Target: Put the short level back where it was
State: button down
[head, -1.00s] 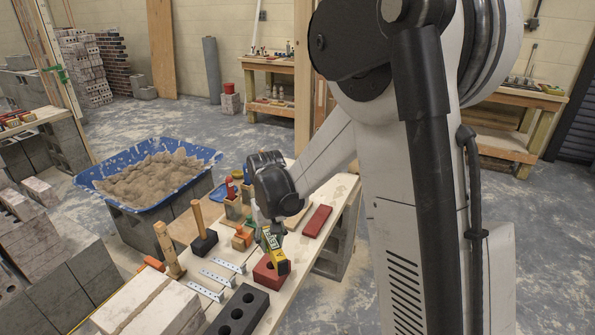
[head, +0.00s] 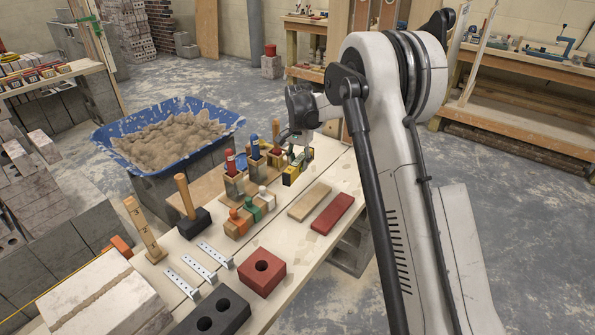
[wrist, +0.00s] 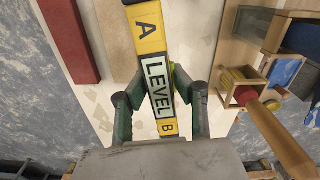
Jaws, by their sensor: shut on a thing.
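In the head view, my gripper (head: 293,142) is at the far part of the plank bench (head: 265,218). The level's yellow end (head: 291,175) shows just below it, beside the block holders. The rest of the level is partly hidden there, and I cannot tell whether it touches the bench.
Block holders with red-topped (head: 231,165) and blue-topped (head: 255,150) tools stand left of my gripper. A tan board (head: 309,201) and a red slab (head: 332,214) lie nearer. A holed red brick (head: 262,272) and black hammer (head: 193,218) are on the bench. A blue mortar tub (head: 112,143) stands left.

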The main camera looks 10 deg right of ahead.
aim_at(297, 185)
jog(key=shift+m, duration=0.7)
jog(key=shift+w+f+b, duration=0.55)
jog(key=shift+f+b, duration=0.05)
jog(key=shift+f, duration=0.7)
jog(key=shift+w+f+b, duration=0.5)
jog(key=shift+f+b, duration=0.15)
jog(key=shift+f, duration=0.65)
jog(key=shift+w+f+b, duration=0.55)
jog(key=shift+f+b, duration=0.05)
jog(key=shift+f, duration=0.7)
jog(key=shift+f+b, duration=0.3)
jog(key=shift+f, duration=0.2)
jog(key=c, duration=1.4)
grip_release()
jog(key=shift+r, duration=0.1)
